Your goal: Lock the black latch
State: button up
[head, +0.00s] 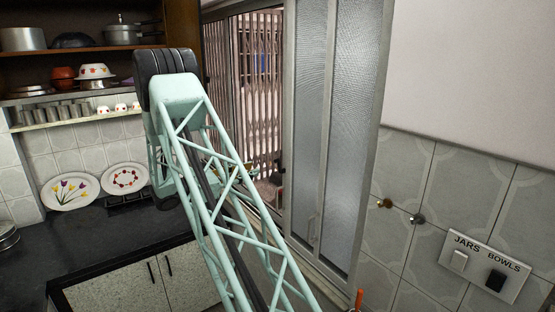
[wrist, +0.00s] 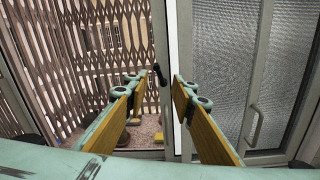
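The black latch (wrist: 157,74) is a small dark upright piece on the window frame, near the middle of the wrist view. My gripper (wrist: 160,88) is open, with yellow-faced fingers spread on either side of the frame's upright edge. The latch shows between and just beyond the fingertips, nearer the left one. I cannot tell whether either finger touches it. Nothing is held. In the head view my pale green arm hides most of the gripper, and I cannot make out the latch there.
Frosted glass panels (wrist: 213,70) stand to the right, one with a grey pull handle (wrist: 255,122). A folding metal lattice (wrist: 85,55) lies beyond the opening at left. In the head view, a dark counter (head: 90,245) and shelves with steel tumblers (head: 60,110) stand at left.

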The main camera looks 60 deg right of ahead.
aim_at(275, 162)
jog(key=shift+w+d+f, duration=0.15)
jog(key=shift+w+d, duration=0.15)
jog(key=shift+d, duration=0.1)
jog(key=shift+p+x, duration=1.5)
jog(key=shift+x, duration=5.4)
